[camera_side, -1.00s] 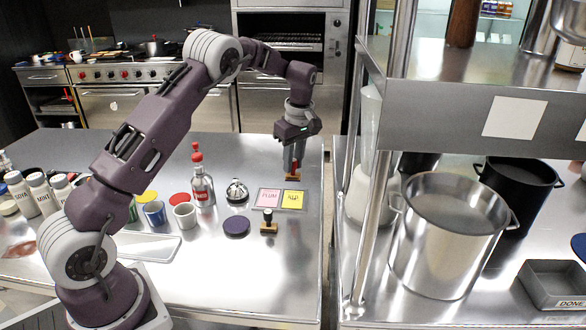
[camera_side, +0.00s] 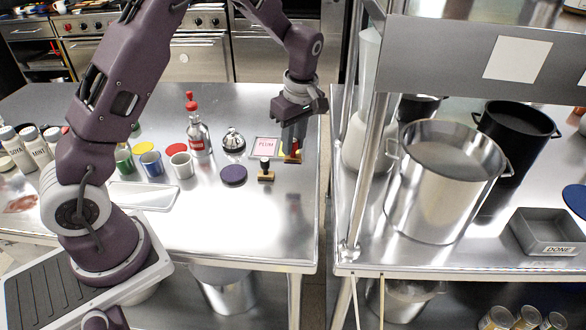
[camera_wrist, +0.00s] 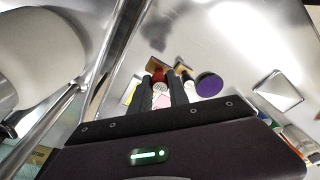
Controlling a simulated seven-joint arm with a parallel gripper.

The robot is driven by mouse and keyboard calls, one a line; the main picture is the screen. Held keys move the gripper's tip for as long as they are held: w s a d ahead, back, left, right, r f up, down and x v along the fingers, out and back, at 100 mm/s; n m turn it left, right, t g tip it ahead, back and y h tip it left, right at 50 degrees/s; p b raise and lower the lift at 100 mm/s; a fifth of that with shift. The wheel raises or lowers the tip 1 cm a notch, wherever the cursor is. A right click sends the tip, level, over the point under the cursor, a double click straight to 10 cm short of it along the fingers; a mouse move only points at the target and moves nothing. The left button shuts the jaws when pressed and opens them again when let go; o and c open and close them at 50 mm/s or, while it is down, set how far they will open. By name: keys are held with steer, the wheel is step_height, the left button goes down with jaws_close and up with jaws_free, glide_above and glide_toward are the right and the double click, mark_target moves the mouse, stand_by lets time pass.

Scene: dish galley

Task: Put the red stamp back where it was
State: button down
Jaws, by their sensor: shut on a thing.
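My gripper (camera_side: 292,140) is shut on the red stamp (camera_side: 291,156), which has a red handle and a wooden base. The stamp hangs upright, apparently a little above the table, with its reflection lower down. In the wrist view the stamp (camera_wrist: 157,76) shows between my fingertips. A black-handled stamp (camera_side: 265,171) stands on the table to its left. The pink PLUM card (camera_side: 265,146) lies behind the black stamp. The yellow card (camera_side: 283,147) beside it is mostly hidden by the red stamp and gripper.
A purple disc (camera_side: 233,175), a bell (camera_side: 233,143), a red-capped bottle (camera_side: 198,130) and cups (camera_side: 181,163) stand to the left. A shelf post (camera_side: 366,180) rises close on the right, with a steel pot (camera_side: 440,190) beyond. The table's front right is clear.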

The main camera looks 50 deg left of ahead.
mark_target(294, 156)
step_height(294, 156, down, 6)
steer(key=shift+f, duration=0.1)
steer(key=c, duration=1.3)
jaws_free()
steer(key=shift+o, duration=0.2)
